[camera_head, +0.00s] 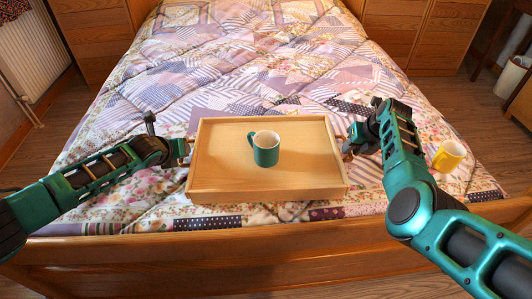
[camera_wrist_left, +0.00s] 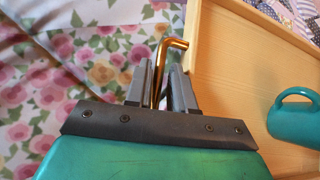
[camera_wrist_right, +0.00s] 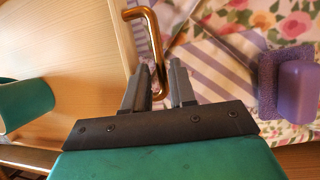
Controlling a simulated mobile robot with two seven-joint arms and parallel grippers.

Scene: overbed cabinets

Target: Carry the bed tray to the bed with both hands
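The bed tray (camera_head: 222,165) is a light wooden tray with raised rims and a copper-coloured handle at each side. It is level over the foot end of the bed (camera_head: 270,60); I cannot tell whether its underside touches the quilt. A teal mug (camera_head: 266,152) with a white inside stands upright on it. My left gripper (camera_wrist_left: 162,75) is shut around the left handle (camera_wrist_left: 172,43). In the head view the arms come in from both sides.
The wooden footboard (camera_head: 200,255) crosses the front. A yellow mug (camera_head: 449,156) is right of my right arm. A purple object (camera_wrist_right: 297,88) lies on the quilt in the right wrist view. The quilt beyond the tray is clear. Wooden cabinets (camera_head: 420,35) flank the bed.

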